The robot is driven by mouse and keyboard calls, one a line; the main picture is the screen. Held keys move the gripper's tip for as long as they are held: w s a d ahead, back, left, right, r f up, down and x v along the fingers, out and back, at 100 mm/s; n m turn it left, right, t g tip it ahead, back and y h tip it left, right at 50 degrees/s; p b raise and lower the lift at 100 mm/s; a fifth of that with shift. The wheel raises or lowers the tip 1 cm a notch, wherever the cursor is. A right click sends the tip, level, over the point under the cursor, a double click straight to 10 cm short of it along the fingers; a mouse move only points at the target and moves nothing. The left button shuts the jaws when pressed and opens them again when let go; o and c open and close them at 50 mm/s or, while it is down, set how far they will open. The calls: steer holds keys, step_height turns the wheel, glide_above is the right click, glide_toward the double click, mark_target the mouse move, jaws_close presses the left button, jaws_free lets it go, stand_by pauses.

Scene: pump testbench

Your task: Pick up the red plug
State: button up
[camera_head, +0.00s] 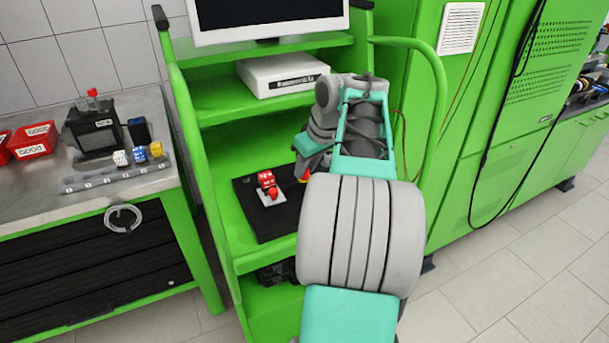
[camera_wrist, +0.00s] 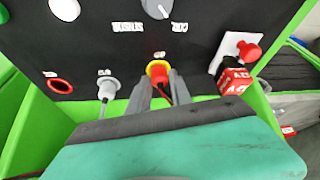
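The red plug (camera_wrist: 158,72) sits at a yellow ring on the black panel, at the centre of the wrist view. A dark cable runs from it between the fingers. In the head view a small red and yellow spot (camera_head: 305,174) shows beside my arm at the panel. My gripper (camera_wrist: 158,86) is at the plug, one finger on each side of it. I cannot tell whether the fingers touch the plug. In the head view my gripper is mostly hidden behind my arm.
A grey plug (camera_wrist: 107,87) stands left of the red plug, and a red-ringed socket (camera_wrist: 60,86) lies farther left. A red block (camera_wrist: 236,79) with white lettering and a red button (camera_wrist: 249,52) are at right. The panel lies on a green cart (camera_head: 205,230) with uprights.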

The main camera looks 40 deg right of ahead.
mark_target(307, 170)
jaws_close()
steer(key=shift+r, duration=0.15)
steer(key=shift+r, duration=0.35)
step_height(307, 170, up, 3)
steer(key=shift+s+d+p, duration=0.1)
steer(key=shift+s+p, duration=0.05)
steer(key=shift+p, duration=0.35)
steer(key=s+d+r+p, duration=0.2)
steer(key=s+r, duration=0.2)
steer(key=s, duration=0.2)
steer(key=s+d+r+p, duration=0.2)
steer(key=s+r, duration=0.3)
steer(key=s, duration=0.2)
steer(key=shift+p, duration=0.35)
